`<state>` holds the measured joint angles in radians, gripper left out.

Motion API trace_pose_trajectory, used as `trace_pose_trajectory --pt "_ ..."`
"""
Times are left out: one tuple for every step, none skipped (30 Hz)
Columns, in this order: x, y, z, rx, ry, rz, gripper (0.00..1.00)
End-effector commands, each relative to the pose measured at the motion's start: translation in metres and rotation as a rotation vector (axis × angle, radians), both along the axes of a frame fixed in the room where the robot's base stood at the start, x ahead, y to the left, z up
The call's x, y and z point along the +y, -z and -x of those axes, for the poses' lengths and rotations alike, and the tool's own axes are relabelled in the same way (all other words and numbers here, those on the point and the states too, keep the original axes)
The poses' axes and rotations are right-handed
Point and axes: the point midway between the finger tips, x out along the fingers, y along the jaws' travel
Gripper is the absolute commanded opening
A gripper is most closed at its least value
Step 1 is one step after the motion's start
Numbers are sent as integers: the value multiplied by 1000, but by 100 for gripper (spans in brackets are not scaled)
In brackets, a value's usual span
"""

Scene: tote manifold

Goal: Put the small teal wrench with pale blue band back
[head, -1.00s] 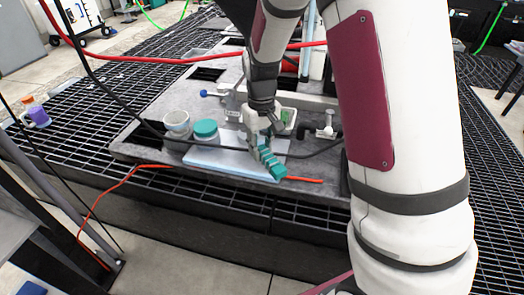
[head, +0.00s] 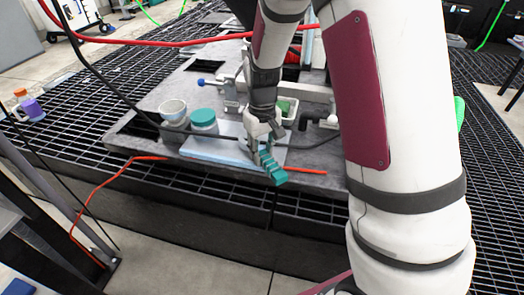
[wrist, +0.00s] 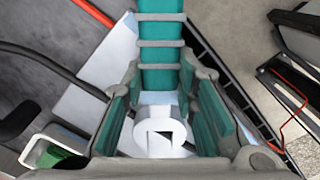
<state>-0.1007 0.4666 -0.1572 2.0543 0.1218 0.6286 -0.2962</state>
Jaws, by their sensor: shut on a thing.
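My gripper (head: 262,146) is shut on the small teal wrench (head: 274,173), near the front right of a pale blue mat (head: 215,151). In the head view, the wrench's ribbed teal end sticks out past the mat's front edge. In the wrist view, the wrench's teal handle (wrist: 160,55) runs up from between my fingers, crossed by grey bars. A pale blue band (wrist: 158,98) shows below the handle, then a white hooked part (wrist: 158,132) between the teal-padded fingers. I cannot tell how far the wrench is above the surface.
A tray with a green item (head: 285,108) and a black pipe fitting (head: 312,120) are to the right. A black cable (head: 235,141) crosses the slab. A red cord (head: 305,169) lies along its front edge.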

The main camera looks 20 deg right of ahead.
Motion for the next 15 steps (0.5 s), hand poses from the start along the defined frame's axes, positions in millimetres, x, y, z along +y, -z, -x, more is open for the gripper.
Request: trace_pose_trajectory --pt "0 0 0 -1 0 0 0" --pt "0 0 0 -1 0 0 0" --pt "0 0 0 -1 0 0 0" --pt "0 1 0 -1 0 0 0" --pt "0 1 0 0 0 0 0" --pt "0 2 0 0 0 0 0" --pt "0 3 0 0 1 0 0" --pt "0 3 0 0 1 0 0" --pt "0 4 0 0 1 0 0" --pt "0 5 0 0 1 0 0" --pt "0 5 0 0 1 0 0" --pt "0 6 0 0 1 0 0" --pt "0 6 0 0 1 0 0" --pt "0 7 0 0 1 0 0" --pt "0 8 0 0 1 0 0"
